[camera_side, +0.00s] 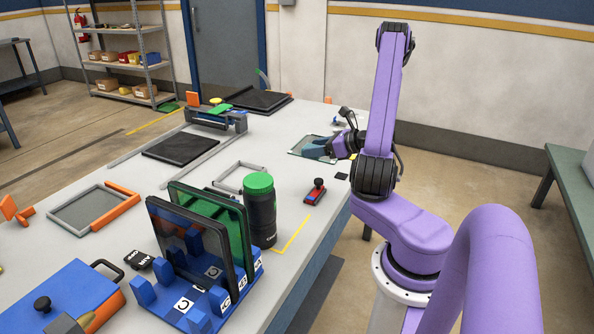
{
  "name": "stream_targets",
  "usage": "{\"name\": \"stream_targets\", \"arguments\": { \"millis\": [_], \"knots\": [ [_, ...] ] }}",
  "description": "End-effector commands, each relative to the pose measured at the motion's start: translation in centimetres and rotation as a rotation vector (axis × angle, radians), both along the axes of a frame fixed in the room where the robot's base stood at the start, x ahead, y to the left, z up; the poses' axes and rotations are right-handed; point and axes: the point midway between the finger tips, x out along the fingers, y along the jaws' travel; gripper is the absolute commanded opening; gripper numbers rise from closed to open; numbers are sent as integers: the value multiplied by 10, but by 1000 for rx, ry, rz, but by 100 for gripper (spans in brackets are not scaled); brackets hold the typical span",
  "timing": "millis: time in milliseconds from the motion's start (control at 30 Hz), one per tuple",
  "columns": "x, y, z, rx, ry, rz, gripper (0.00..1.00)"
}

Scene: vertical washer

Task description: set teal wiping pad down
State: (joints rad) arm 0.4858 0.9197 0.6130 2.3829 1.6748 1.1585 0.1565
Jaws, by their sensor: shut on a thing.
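My gripper (328,147) is low over the far right part of the table, reaching left from my purple arm. It is shut on the teal wiping pad (315,150), which looks grey-blue and small at this distance. The pad is over a thin greenish panel (298,153) with a dark edge that lies flat on the table. I cannot tell whether the pad touches the panel. My gripper hides part of the pad and the panel's right side.
A black bottle with a green lid (260,210) and a blue rack (215,300) holding upright panels stand nearer. A red block with a black knob (315,191) and a small black square (342,177) lie near the right edge. Bare table (265,140) lies left of the panel.

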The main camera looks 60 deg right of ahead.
Motion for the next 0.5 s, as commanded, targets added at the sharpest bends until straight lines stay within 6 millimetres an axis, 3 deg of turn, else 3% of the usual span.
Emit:
{"name": "stream_targets", "arguments": {
  "millis": [167,500],
  "knots": [
    [13,-14,-9,0,0,4,27],
    [64,-61,-39,-1,-1,4,27]
  ]
}}
